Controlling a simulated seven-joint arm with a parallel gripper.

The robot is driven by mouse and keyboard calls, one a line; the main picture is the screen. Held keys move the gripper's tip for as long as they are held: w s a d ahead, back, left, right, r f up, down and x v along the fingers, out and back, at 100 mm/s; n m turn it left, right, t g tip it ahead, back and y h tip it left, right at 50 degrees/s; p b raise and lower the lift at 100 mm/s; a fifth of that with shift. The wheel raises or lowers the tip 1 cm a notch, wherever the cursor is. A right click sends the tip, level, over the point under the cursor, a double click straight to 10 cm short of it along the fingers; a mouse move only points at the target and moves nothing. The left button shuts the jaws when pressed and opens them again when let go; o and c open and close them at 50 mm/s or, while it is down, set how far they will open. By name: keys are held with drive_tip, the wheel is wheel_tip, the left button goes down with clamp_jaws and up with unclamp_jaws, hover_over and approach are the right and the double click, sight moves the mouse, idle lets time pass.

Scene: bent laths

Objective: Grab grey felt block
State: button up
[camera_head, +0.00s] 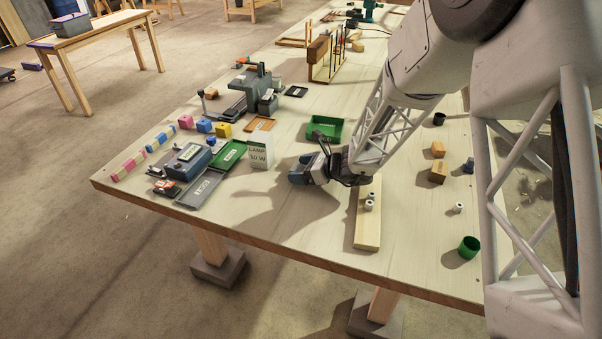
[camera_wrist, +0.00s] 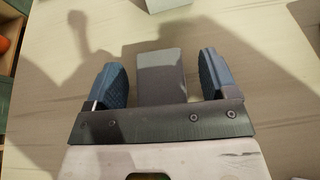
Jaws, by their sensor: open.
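A grey block (camera_wrist: 160,75) stands between the two blue fingers of my gripper (camera_wrist: 161,80) in the wrist view. Its top face is lighter than the side facing me. The lower part of the block is hidden behind my dark gripper bar. In the head view my gripper (camera_head: 306,171) is low over the pale table, right of the white lamp card. The block cannot be made out clearly there.
A wooden lath (camera_head: 368,228) with white pieces on it lies just right of my gripper. The white lamp card (camera_head: 260,151) stands to the left, and a green tray (camera_head: 325,128) lies behind. Bare table (camera_head: 290,220) lies in front.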

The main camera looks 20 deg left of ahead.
sight(301, 169)
drive_tip(key=c, duration=1)
drive_tip(key=shift+r, duration=0.15)
drive_tip(key=shift+r, duration=1.35)
drive_tip(key=shift+s+d+r, duration=0.1)
drive_tip(key=shift+s+r, duration=0.05)
drive_tip(key=shift+r, duration=0.2)
drive_tip(key=s+d, duration=0.3)
drive_tip(key=s, duration=0.1)
drive_tip(key=s+d+r, duration=0.1)
drive_tip(key=s+d, duration=0.2)
drive_tip(key=s, duration=0.1)
drive_tip(key=s+d, duration=0.3)
drive_tip(key=s, duration=0.2)
drive_tip(key=shift+r, duration=0.15)
